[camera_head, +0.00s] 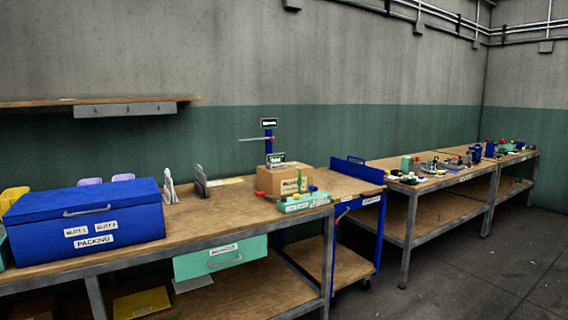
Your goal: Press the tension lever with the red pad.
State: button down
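I cannot pick out the tension lever with certainty at this distance. A pale green device (304,203) with small coloured knobs stands at the front right corner of the near workbench. A small red part (260,194) shows just left of it, in front of a cardboard box (284,178). More small devices with red and other coloured parts stand on the far benches, too small to tell apart. My gripper is not in view.
A blue packing box (84,218) stands on the left of the near workbench (200,222). A green drawer (220,257) hangs under it. A blue cart (368,172) stands between this bench and the far workbench (440,185). The floor (470,270) at the right is clear.

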aim_at(260, 193)
jog(key=u, duration=0.1)
jog(key=i, duration=0.95)
jog(key=z, duration=0.05)
